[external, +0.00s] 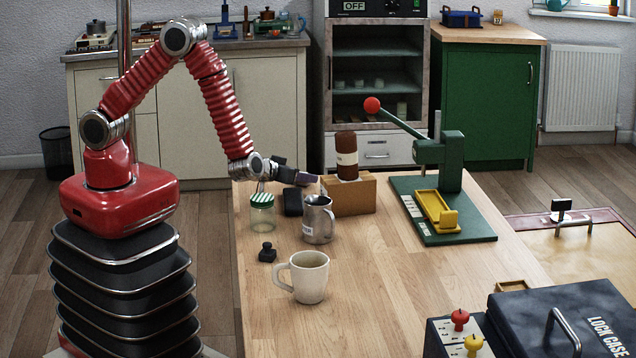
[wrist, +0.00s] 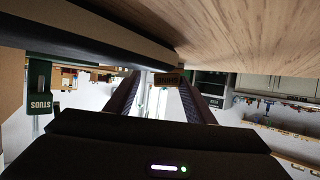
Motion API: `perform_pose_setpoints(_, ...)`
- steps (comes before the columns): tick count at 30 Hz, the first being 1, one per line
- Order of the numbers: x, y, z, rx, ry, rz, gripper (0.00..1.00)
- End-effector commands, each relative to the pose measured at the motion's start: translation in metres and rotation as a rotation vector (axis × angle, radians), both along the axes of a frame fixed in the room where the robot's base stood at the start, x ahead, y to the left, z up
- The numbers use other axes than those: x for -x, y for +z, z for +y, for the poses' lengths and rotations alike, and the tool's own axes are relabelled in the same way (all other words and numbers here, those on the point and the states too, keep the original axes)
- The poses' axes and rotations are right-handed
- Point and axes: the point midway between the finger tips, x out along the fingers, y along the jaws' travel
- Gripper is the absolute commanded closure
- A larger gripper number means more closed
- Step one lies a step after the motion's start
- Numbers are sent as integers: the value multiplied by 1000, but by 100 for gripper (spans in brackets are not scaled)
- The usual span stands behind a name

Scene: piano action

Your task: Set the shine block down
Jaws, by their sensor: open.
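My gripper (external: 310,180) is low over the far left part of the wooden table, just left of a tan wooden block (external: 350,197). In the wrist view its two dark fingers (wrist: 160,80) are spread apart. A small brownish block with dark lettering (wrist: 168,79) shows between the fingertips; the lettering is too small to read surely. I cannot tell whether it touches a finger or rests on something. It may be the shine block, which I cannot pick out surely in the external view. A brown cylinder with a pale label (external: 347,158) stands on the tan block.
A jar with a striped lid (external: 262,212), a black block (external: 293,202), a metal jug (external: 318,219), a black knobbed piece (external: 267,252) and a cream mug (external: 309,277) stand nearby. A green lever press (external: 452,160) is to the right. The table's middle is clear.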

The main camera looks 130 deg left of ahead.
Motion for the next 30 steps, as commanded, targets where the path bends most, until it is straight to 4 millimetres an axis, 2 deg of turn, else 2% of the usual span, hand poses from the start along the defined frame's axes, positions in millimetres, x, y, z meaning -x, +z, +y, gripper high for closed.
perform_pose_setpoints(8,0,2,0,1,0,0,51)
perform_pose_setpoints(11,-1,5,-9,1,-3,0,51)
perform_pose_setpoints(30,-2,43,-100,0,-3,-1,51)
